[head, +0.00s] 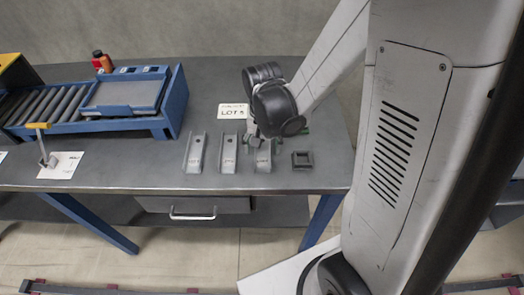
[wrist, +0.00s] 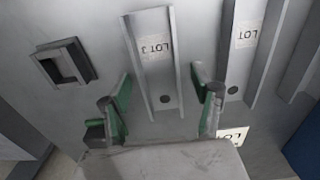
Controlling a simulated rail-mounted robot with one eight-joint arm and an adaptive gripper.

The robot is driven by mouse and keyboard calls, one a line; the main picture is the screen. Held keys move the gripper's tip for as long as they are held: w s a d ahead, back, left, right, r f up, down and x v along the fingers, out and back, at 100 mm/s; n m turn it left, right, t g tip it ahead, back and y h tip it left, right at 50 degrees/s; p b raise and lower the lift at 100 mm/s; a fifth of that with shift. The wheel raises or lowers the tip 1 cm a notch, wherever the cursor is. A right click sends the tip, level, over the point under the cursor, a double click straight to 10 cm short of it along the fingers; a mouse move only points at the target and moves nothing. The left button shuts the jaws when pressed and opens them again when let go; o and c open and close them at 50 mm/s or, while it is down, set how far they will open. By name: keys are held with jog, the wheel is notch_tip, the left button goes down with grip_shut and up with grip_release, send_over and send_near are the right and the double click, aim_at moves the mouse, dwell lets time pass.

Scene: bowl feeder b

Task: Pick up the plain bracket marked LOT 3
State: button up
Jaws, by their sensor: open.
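The grey channel-shaped bracket (wrist: 150,70) carries a white label that reads LOT 3, upside down in the wrist view. It lies on the table. In the head view it is the rightmost bracket (head: 263,162), partly hidden behind my gripper (head: 260,142). In the wrist view my gripper (wrist: 161,98) is open and empty, its green-padded fingers apart on either side of the bracket's near end. I cannot tell whether they touch it. A second bracket (wrist: 240,55) with a LOT label lies to its right, its numeral unclear.
A third bracket (head: 194,154) lies at the left of the row. A dark square frame (head: 302,160) is right of the brackets. A white LOT card (head: 233,112) is behind them. A blue roller conveyor (head: 120,105) fills the table's left. Bare table (head: 140,177) lies in front.

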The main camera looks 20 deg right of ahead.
jog(key=c, duration=1.3)
jog(key=shift+r, duration=0.1)
